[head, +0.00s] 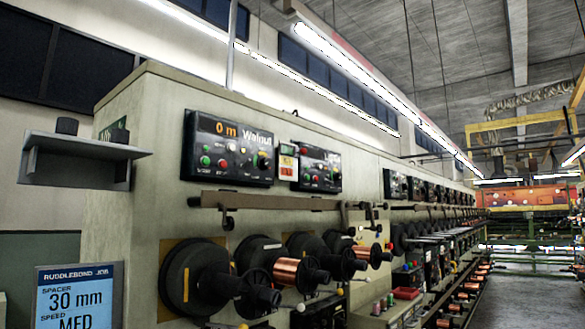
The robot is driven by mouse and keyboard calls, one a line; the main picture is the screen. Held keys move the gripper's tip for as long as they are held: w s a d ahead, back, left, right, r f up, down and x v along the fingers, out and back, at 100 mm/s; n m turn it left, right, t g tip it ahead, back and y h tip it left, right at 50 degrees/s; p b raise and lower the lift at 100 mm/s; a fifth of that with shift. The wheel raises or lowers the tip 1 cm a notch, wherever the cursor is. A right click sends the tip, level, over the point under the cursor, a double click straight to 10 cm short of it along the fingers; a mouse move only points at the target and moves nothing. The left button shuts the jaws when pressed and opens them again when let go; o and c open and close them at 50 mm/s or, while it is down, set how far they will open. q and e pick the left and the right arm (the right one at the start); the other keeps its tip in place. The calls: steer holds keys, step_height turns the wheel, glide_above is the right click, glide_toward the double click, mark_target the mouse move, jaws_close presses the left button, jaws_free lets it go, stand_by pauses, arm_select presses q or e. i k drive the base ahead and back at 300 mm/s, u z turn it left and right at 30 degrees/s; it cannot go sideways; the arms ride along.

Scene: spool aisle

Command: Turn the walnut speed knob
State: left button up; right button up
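The Walnut control panel (230,148) is a black box high on the near end of the long beige machine. It has an orange "0 m" display, the name "Walnut" and several coloured buttons. A dark round knob (264,161) sits at the panel's lower right. Its label and pointer are too small to read, so I cannot tell for sure that it is the speed knob. A job screen (77,297) at the lower left reads "Ruddlebond job", spacer 30 mm, speed MED. Neither of my grippers is in view.
A second similar panel (317,167) is to the right, with a small tag (288,162) between them. Black spools and copper wire reels (300,273) stick out below. A grey shelf (85,147) juts out at the left. The aisle floor (500,300) is clear at the right.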

mark_target(263, 163)
steer(key=z, duration=1.55)
steer(key=i, duration=2.5)
steer(key=u, duration=2.9)
